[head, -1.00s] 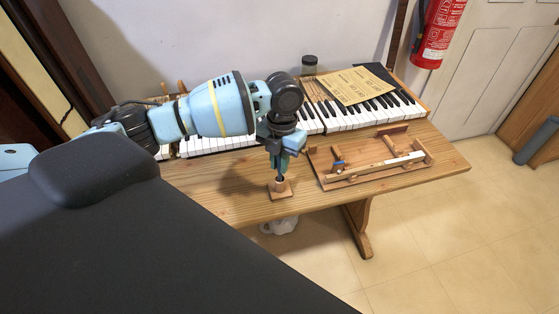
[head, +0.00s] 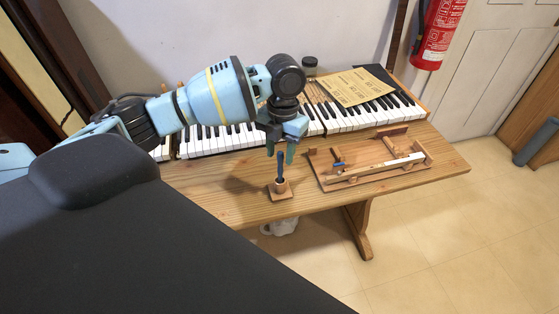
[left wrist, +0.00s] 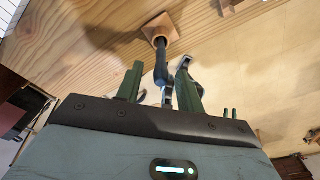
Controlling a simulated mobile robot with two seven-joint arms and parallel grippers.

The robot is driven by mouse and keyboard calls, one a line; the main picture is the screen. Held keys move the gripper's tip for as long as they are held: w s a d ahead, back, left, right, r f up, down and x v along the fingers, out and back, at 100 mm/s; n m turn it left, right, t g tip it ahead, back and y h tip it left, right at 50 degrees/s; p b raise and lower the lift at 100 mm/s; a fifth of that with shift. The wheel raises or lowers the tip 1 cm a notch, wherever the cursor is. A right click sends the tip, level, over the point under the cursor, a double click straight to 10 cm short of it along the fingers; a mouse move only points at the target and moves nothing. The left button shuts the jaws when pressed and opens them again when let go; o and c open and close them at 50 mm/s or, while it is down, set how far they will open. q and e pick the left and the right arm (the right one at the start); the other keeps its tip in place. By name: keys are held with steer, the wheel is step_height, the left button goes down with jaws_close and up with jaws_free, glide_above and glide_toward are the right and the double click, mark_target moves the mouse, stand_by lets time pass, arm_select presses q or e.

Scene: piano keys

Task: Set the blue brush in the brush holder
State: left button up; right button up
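The blue brush (head: 281,164) stands upright in the brush holder (head: 281,190), a small wooden cup on a square base near the table's front edge. My left gripper (head: 281,152) is just above the holder, pointing down, with its fingers apart around the brush's upper end. In the left wrist view, the brush (left wrist: 162,68) runs from between the green fingers (left wrist: 161,85) into the holder (left wrist: 160,28), with a gap visible beside it. The bottom of the brush is hidden inside the holder. My right gripper is not in view.
The wooden table (head: 225,190) has clear room left of the holder. A wooden tray with piano action parts (head: 345,183) lies to the right. The piano keyboard (head: 345,118) runs behind, with a paper sheet (head: 358,86) and a jar (head: 310,66) at the back.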

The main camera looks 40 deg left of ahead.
arm_select(q)
step_height(320, 180, up, 8)
steer(key=shift+w, duration=0.45)
steer(key=shift+f, duration=0.1)
